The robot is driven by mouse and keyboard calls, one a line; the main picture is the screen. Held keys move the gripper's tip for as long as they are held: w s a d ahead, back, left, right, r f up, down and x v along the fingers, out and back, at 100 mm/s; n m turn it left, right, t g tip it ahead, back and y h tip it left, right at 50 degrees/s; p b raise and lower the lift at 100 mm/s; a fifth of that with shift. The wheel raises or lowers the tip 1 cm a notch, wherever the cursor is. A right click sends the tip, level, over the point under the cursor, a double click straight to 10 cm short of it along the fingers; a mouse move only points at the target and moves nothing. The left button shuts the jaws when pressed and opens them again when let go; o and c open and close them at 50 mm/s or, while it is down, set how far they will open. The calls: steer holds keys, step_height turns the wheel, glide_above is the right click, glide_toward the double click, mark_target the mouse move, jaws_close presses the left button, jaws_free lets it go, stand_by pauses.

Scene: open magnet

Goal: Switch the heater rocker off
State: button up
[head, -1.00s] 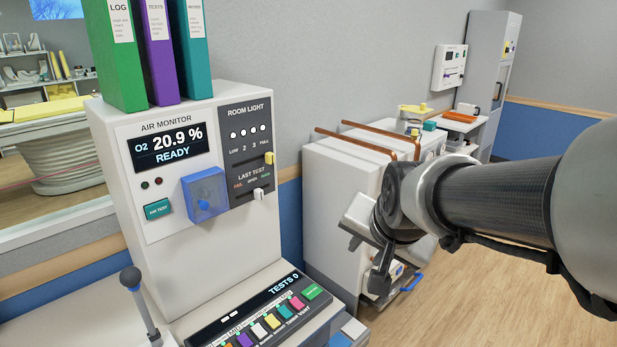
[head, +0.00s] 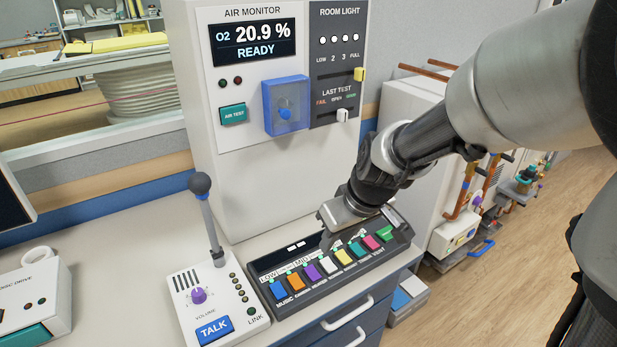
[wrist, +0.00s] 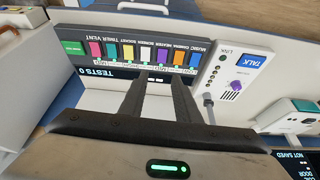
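The control panel (head: 262,268) is a dark sloping strip with a row of coloured rockers. The purple rocker (head: 313,272) appears to be the heater one, though its small label is hard to read; it also shows in the wrist view (wrist: 162,55). Orange (head: 296,281) and white (head: 328,265) rockers flank it. My gripper (head: 328,240) is above the panel's back edge. In the wrist view its two dark fingers (wrist: 158,80) stand apart with nothing between them. The purple rocker lies beyond the fingertips. Whether the rocker is on or off is not clear.
An intercom (head: 215,310) with an upright stalk microphone (head: 207,205) stands left of the panel. The tall air monitor (head: 280,175) rises behind, with a blue-covered knob (head: 286,105). A green button (head: 385,233) is at the panel's right end. Drawer handles (head: 348,312) project below.

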steer(key=b, duration=0.7)
glide_toward(313, 273)
steer(key=x, duration=0.6)
steer(key=shift+w+f, duration=0.2)
steer(key=shift+f, duration=0.15)
